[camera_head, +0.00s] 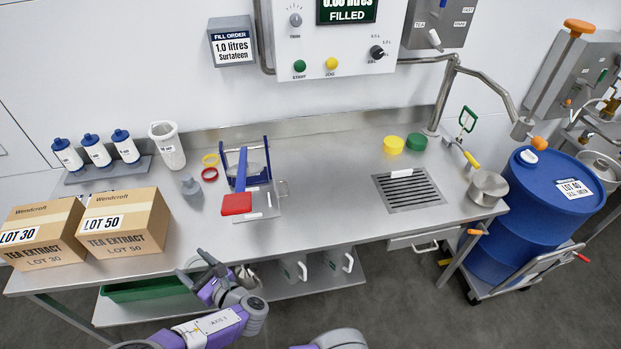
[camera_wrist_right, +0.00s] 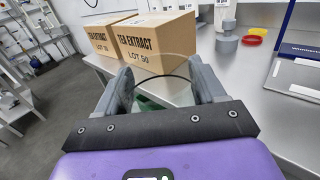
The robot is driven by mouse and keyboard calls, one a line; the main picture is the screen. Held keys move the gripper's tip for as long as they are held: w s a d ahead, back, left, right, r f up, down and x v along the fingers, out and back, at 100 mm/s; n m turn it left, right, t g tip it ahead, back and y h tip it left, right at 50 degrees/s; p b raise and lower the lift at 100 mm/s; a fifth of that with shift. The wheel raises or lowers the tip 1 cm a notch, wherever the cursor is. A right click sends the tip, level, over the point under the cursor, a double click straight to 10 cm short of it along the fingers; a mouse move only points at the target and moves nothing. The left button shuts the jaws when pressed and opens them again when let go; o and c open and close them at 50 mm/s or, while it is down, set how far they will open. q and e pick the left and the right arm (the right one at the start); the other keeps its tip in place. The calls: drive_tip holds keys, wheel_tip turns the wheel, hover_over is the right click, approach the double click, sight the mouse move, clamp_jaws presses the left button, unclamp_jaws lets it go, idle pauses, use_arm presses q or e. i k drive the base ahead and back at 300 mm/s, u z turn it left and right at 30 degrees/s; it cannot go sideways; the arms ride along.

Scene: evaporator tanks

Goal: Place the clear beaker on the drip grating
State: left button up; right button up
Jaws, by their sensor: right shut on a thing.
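My right gripper (camera_head: 196,268) is in front of the table's front edge, below the boxes. It is shut on the clear beaker (camera_wrist_right: 162,94), whose thin dark rim curves between the two grey fingers in the right wrist view (camera_wrist_right: 165,88). The beaker is hard to make out in the head view because it is see-through. The drip grating (camera_head: 408,190) is a dark slotted panel set into the steel table top, right of centre and well to the right of the gripper. Nothing stands on its slots; a white label lies at its back edge. My left gripper is not in view.
Two tea extract boxes (camera_head: 125,222) stand at the table's left. A blue stand with a red part (camera_head: 237,203) is mid-table. Yellow and green lids (camera_head: 393,145) lie behind the grating, a metal pot (camera_head: 487,188) to its right. A blue drum (camera_head: 545,200) stands at the right.

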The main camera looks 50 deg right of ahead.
sight(409, 189)
drive_tip(key=z, duration=0.85)
drive_tip(key=k, duration=1.15)
drive_tip(key=z, duration=1.65)
drive_tip(key=i, duration=1.65)
drive_tip(key=u, duration=0.75)
drive_tip(key=i, duration=0.35)
drive_tip(key=u, duration=0.25)
